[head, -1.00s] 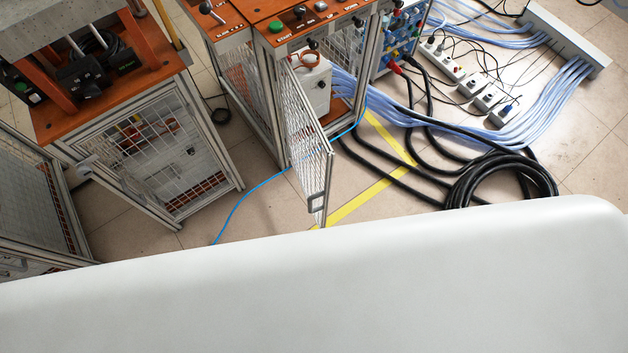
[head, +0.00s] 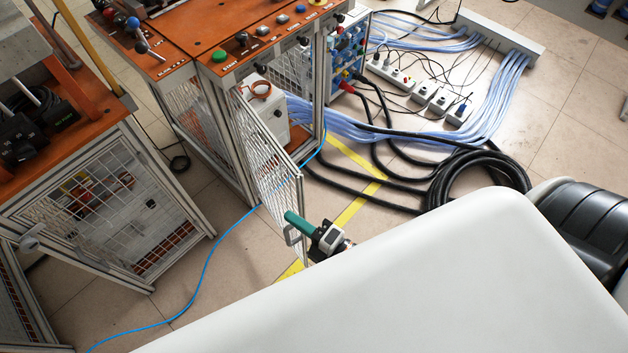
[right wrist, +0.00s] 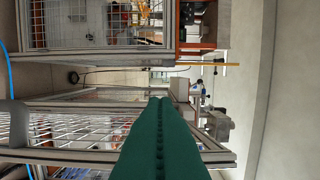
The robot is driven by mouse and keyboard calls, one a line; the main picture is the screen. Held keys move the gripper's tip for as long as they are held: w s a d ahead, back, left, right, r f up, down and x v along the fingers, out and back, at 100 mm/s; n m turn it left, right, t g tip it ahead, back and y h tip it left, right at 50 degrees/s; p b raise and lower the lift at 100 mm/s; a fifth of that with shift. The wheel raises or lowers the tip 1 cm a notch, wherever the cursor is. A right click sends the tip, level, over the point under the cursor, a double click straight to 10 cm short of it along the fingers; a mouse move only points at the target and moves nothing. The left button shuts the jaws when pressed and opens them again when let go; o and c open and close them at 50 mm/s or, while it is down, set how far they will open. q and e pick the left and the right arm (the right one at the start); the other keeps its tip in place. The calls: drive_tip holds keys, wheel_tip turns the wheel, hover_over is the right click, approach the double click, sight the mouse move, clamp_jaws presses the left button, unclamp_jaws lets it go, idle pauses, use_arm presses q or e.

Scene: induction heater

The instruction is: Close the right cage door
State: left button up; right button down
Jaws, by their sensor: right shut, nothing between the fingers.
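The right cage door (head: 270,165) is a wire-mesh panel in a grey metal frame. It stands open, swung out from the orange-topped cabinet (head: 222,75). Its small grey handle (head: 291,236) is near the free lower end. My right gripper (head: 290,217), with green fingers, is shut and empty at the door's free edge, close to the handle. I cannot tell if it touches the door. In the right wrist view the closed green fingers (right wrist: 160,135) fill the lower middle, with mesh panelling to their left. My left gripper is not in view.
A second mesh cage (head: 120,205) stands at the left. A blue cable (head: 207,260) crosses the floor beneath the door. Coiled black cables (head: 478,180) and power strips (head: 415,90) lie right of the cabinet. My white body covers the lower foreground.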

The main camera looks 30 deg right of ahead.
sight(302, 204)
drive_tip(key=shift+w+d+p, duration=0.55)
drive_tip(key=shift+w+d, duration=0.8)
drive_tip(key=shift+w, duration=0.2)
drive_tip(key=shift+d, duration=0.1)
